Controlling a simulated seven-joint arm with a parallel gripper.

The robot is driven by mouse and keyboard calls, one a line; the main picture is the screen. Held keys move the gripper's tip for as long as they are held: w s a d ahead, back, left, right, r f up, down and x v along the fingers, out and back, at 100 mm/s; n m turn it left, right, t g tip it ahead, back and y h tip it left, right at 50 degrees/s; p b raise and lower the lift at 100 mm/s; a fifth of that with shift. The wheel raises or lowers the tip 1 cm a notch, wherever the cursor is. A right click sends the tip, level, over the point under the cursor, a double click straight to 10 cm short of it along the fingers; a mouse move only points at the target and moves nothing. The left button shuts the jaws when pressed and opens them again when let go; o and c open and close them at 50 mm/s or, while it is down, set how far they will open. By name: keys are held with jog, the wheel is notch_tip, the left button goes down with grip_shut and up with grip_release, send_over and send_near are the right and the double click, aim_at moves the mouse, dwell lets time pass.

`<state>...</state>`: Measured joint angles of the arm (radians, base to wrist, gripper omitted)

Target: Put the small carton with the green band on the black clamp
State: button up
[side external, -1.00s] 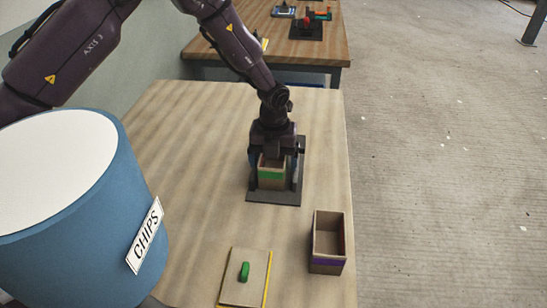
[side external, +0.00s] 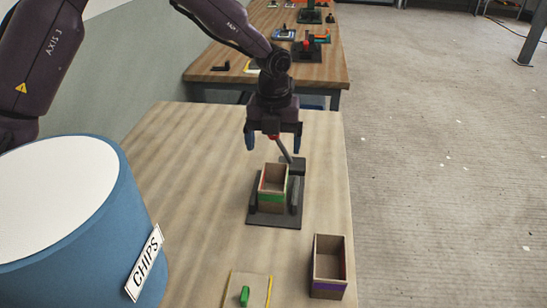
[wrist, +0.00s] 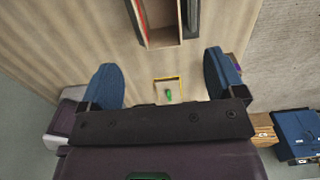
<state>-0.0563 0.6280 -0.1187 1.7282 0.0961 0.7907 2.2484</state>
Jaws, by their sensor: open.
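The small open-topped carton with the green band (side external: 271,190) stands upright on the black clamp (side external: 274,221), between the clamp's dark side pieces. A grey lever rises behind it from the clamp's rear block. My gripper (side external: 273,148) is above and slightly behind the carton, its blue fingers spread with nothing between them. The carton is clear of the fingers. In the wrist view, the carton (wrist: 164,30) shows at the top, cut off by the frame edge, beyond my open gripper (wrist: 163,75).
A larger open carton with a purple band (side external: 329,268) stands at the table's front right. A yellow-edged board (side external: 262,283) with a green piece (side external: 245,296) lies at the front. A blue CHIPS drum (side external: 80,235) fills the left foreground. The table's left middle is bare.

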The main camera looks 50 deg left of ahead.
jog(key=s+r+n+t, duration=0.1)
jog(key=s+r+n, duration=0.35)
jog(key=r, duration=0.25)
jog(key=s+r+n+t, duration=0.1)
jog(key=s+r+n, duration=0.2)
jog(key=r+n, duration=0.35)
jog(key=s+r+n+t, duration=0.1)
jog(key=s+r+n, duration=0.2)
jog(key=s+n, duration=0.5)
jog(key=s+a+r+n+t, duration=0.1)
jog(key=s+r+n+t, duration=0.1)
jog(key=s+n, duration=0.6)
jog(key=shift+a+r+t, duration=0.25)
jog(key=shift+r+t, duration=0.05)
jog(key=shift+r, duration=0.25)
